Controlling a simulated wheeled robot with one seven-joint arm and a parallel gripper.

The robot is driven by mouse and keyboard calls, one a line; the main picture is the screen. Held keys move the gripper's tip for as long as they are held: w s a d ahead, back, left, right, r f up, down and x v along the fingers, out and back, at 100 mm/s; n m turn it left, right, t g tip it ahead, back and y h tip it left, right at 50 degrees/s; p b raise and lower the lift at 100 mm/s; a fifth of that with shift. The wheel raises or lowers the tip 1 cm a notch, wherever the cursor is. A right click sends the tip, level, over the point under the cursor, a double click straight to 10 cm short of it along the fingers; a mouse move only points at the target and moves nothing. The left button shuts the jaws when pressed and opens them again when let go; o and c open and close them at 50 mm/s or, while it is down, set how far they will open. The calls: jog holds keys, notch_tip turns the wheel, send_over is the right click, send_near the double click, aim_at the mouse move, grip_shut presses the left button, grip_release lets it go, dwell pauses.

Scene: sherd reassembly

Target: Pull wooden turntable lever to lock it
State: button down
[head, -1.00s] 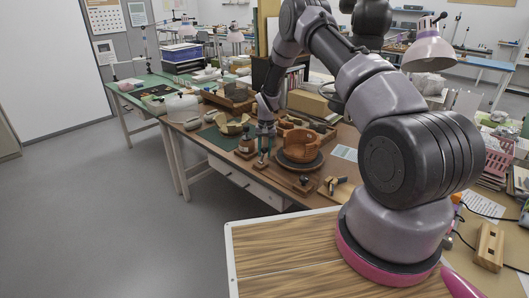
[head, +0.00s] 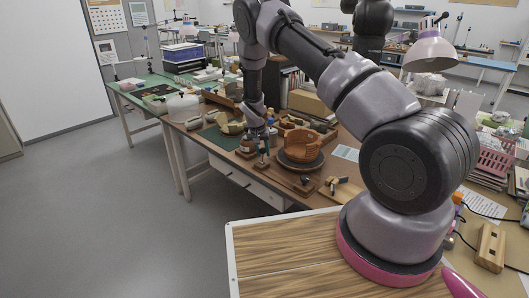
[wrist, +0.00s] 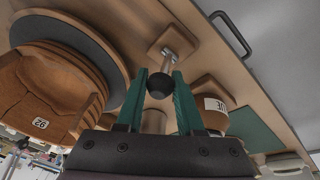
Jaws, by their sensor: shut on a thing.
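My gripper (wrist: 161,78) has two green fingers, shut on the black ball knob (wrist: 160,86) of a lever. The knob sits on a short metal stem rising from a wooden block (wrist: 173,45). In the head view my gripper (head: 265,157) is at the left side of the turntable; the held knob is too small to make out there. The turntable's dark round disc (head: 301,168) carries an orange-brown, partly rebuilt vessel (head: 299,147). In the wrist view the vessel (wrist: 35,95), with a numbered tag, is at left, apart from my fingers.
A brown jar with a white label (wrist: 212,105) stands close to the right finger. The floor (head: 110,210) at left is clear.

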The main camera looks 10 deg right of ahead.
jog(key=shift+s+a+t+h, duration=0.25)
jog(key=shift+a+t+h, duration=0.15)
jog(key=shift+t+h, duration=0.15)
jog(key=shift+s+a+t+h, duration=0.25)
jog(key=shift+a+t+h, duration=0.15)
jog(key=shift+h, duration=0.25)
jog(key=shift+s+a+f+t+h, duration=0.1)
jog(key=shift+s+a+t+h, duration=0.1)
jog(key=shift+t+h, duration=0.4)
jog(key=shift+s+a+f+t+h, duration=0.1)
jog(key=shift+s+a+t+h, duration=0.2)
jog(key=shift+h, duration=0.4)
jog(key=shift+w, duration=0.1)
jog(key=c, duration=0.6)
grip_release()
jog(key=shift+o, duration=0.2)
jog(key=shift+d, duration=0.1)
jog(key=shift+r, duration=0.1)
jog(key=v, duration=1)
jog(key=shift+s+a+r, duration=0.15)
jog(key=shift+s+a, duration=0.05)
jog(key=shift+a, duration=0.05)
